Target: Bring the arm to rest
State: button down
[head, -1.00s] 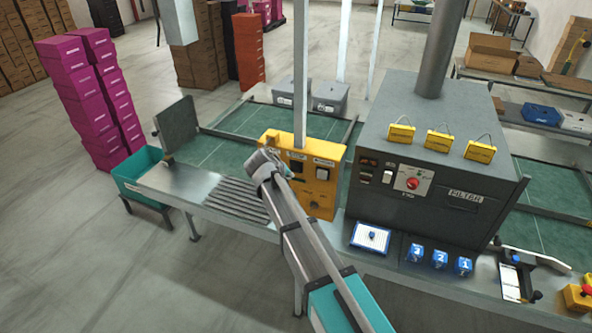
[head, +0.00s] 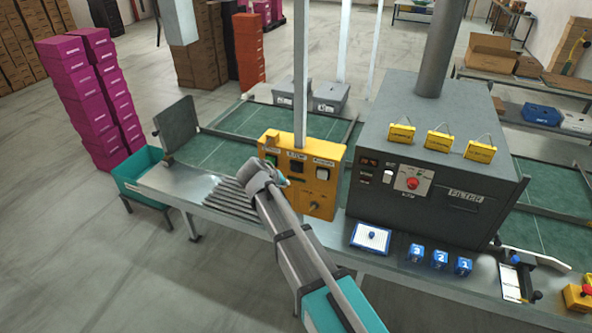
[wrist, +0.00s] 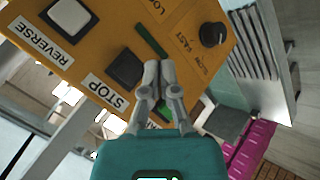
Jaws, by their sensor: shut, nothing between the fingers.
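My gripper (wrist: 149,72) is shut and empty in the wrist view, its fingertips together in front of the yellow control box. The yellow control box (wrist: 100,35) fills the upper part of that view, with STOP and REVERSE labels, dark and white buttons and a black knob. Whether the fingertips touch it cannot be told. In the head view the box (head: 318,200) stands on the line's near edge, and my arm reaches up from the bottom to just left of it. The fingers are mostly hidden there behind the wrist.
A grey filter machine (head: 440,150) stands right of the box. Blue numbered blocks (head: 440,259) and a white-and-blue pad (head: 371,238) lie along the front edge. A ridged metal section (head: 233,199) and a teal bin (head: 135,175) are to the left. The floor at lower left is clear.

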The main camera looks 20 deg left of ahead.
dwell(0.4)
jog(key=d+f+m+g+b, duration=0.25)
jog(key=d+f, duration=0.25)
jog(key=d, duration=0.9)
jog(key=s+d+f+m+g+b, duration=0.2)
jog(key=s+d+f+b, duration=0.1)
jog(key=d, duration=0.7)
jog(key=s+d+f+m+g+y+b, duration=0.1)
jog(key=s+d+f, duration=0.4)
jog(key=d, duration=0.5)
jog(key=s+d+f+m+g+y+b, duration=0.1)
jog(key=s+d+f+m+g+b, duration=0.2)
jog(key=d, duration=0.7)
jog(key=s+f+b, duration=0.1)
jog(key=s+b, duration=0.1)
jog(key=s, duration=0.1)
jog(key=shift+s+d+f, duration=0.15)
jog(key=shift+s+f, duration=0.1)
jog(key=shift+s, duration=0.15)
jog(key=shift+m, duration=0.25)
